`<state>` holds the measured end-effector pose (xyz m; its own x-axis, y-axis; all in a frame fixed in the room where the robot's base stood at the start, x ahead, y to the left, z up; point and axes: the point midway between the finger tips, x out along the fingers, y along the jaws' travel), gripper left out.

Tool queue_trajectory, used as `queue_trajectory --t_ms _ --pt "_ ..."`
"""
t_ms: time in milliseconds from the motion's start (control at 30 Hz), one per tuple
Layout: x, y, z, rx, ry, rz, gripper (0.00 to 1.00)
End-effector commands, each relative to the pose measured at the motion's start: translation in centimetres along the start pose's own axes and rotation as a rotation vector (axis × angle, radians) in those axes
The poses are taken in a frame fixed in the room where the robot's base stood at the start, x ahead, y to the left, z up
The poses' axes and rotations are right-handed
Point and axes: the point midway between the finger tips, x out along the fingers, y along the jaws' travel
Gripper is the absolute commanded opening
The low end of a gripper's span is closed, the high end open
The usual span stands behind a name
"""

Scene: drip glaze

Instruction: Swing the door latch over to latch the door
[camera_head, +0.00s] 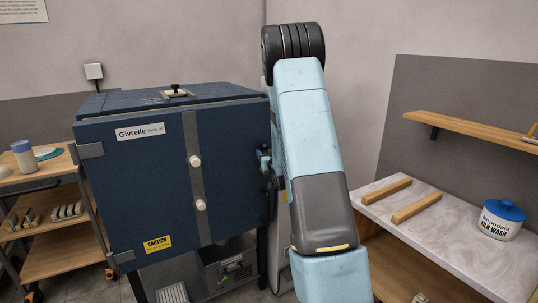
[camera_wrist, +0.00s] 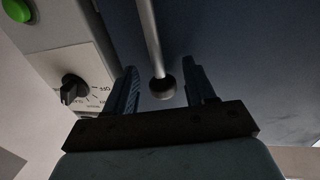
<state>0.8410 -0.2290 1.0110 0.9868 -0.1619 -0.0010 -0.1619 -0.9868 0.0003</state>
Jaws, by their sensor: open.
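In the wrist view, a grey metal rod with a round knob end (camera_wrist: 163,88), which looks like the latch handle, lies between the fingers of my gripper (camera_wrist: 160,68). The fingers are spread with a visible gap on each side of the rod. In the head view, my arm covers most of the kiln's right side, and the latch area (camera_head: 264,160) at the door's right edge is only partly visible.
A control panel with a black dial (camera_wrist: 73,88) and a green button (camera_wrist: 17,10) is close to my gripper's left. A marble-topped bench (camera_head: 460,235) with two wooden bars and a white jar (camera_head: 501,222) stands right. A wooden shelf cart (camera_head: 45,258) stands left.

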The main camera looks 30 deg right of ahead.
Motion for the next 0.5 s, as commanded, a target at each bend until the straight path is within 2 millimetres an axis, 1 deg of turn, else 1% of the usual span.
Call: queue_trajectory --t_ms 100,133,500 --pt "-0.02 0.01 0.0 0.0 0.0 0.0 0.55" --pt "-0.02 0.01 -0.01 0.0 0.0 0.0 0.53" --pt "-0.04 0.04 -0.02 0.0 0.0 0.0 0.17"
